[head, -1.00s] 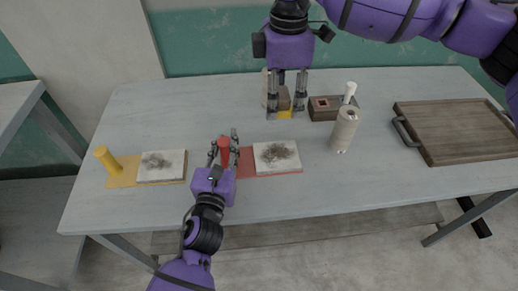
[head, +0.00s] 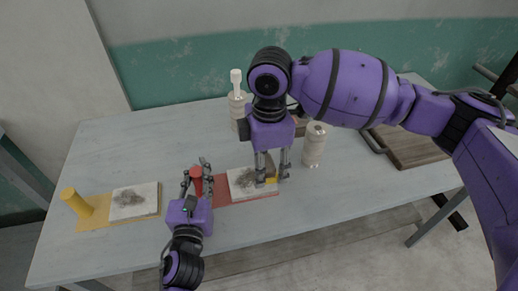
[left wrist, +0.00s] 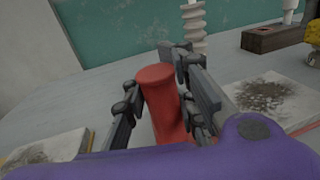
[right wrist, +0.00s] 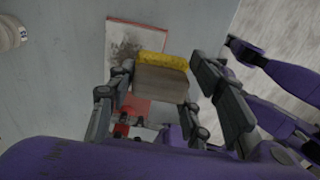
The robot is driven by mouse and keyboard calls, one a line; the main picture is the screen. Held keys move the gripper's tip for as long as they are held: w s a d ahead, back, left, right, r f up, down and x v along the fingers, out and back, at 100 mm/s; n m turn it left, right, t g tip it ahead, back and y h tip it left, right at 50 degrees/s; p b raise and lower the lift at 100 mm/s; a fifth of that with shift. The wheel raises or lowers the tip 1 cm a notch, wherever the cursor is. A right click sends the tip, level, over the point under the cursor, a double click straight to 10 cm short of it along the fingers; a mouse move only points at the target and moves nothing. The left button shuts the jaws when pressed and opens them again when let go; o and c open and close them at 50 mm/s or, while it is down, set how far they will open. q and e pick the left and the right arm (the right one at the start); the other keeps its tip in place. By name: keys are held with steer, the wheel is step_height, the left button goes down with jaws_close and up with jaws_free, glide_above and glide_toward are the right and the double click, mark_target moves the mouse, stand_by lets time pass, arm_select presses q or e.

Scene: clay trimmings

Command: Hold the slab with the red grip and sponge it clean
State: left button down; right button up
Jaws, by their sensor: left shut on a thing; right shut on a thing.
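My left gripper (head: 197,174) is shut around the upright red grip (left wrist: 160,98), which stands on a red board (head: 228,193). On that board lies a pale slab (head: 240,181) with a dark smudge in its middle; it also shows in the right wrist view (right wrist: 122,42). My right gripper (head: 272,172) is shut on a sponge (right wrist: 163,58), yellow below with a brown block on top. The sponge is over the slab's right part and looks raised above it in the left wrist view (left wrist: 314,32). Any contact is hidden.
A second smudged slab (head: 128,198) lies on a yellow board with a yellow grip (head: 75,202) at the left. A pale bottle (head: 314,146) and a ribbed one (head: 238,105) stand behind. A wooden tray (head: 410,150) lies at the right.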

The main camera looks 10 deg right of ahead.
mark_target(245, 194)
steer(key=shift+w+r, duration=0.25)
steer(key=shift+w, duration=0.05)
steer(key=shift+d+f, duration=0.1)
steer(key=shift+f, duration=3.85)
steer(key=shift+w+f, duration=0.1)
steer(key=shift+w, duration=0.75)
steer(key=shift+c, duration=0.4)
steer(key=shift+w+a, duration=0.15)
steer(key=shift+w, duration=1.9)
steer(key=shift+w+a, duration=0.15)
steer(key=shift+w, duration=1.9)
steer(key=shift+w+a, duration=0.1)
steer(key=shift+a, duration=1)
steer(key=shift+s+d, duration=0.2)
steer(key=shift+s, duration=2.15)
steer(key=shift+s+d, duration=0.2)
steer(key=shift+s, duration=2.5)
steer(key=shift+s+a, duration=0.1)
steer(key=shift+a, duration=0.95)
steer(key=shift+w+a, duration=0.15)
steer(key=shift+w, duration=2.3)
steer(key=shift+w+a, duration=0.1)
steer(key=shift+w, duration=2.35)
steer(key=shift+a, duration=1.05)
steer(key=shift+s+d, duration=0.2)
steer(key=shift+s, duration=2.25)
steer(key=shift+s+d, duration=0.2)
steer(key=shift+s, duration=2.25)
step_height(245, 194, up, 8)
steer(key=shift+r, duration=0.2)
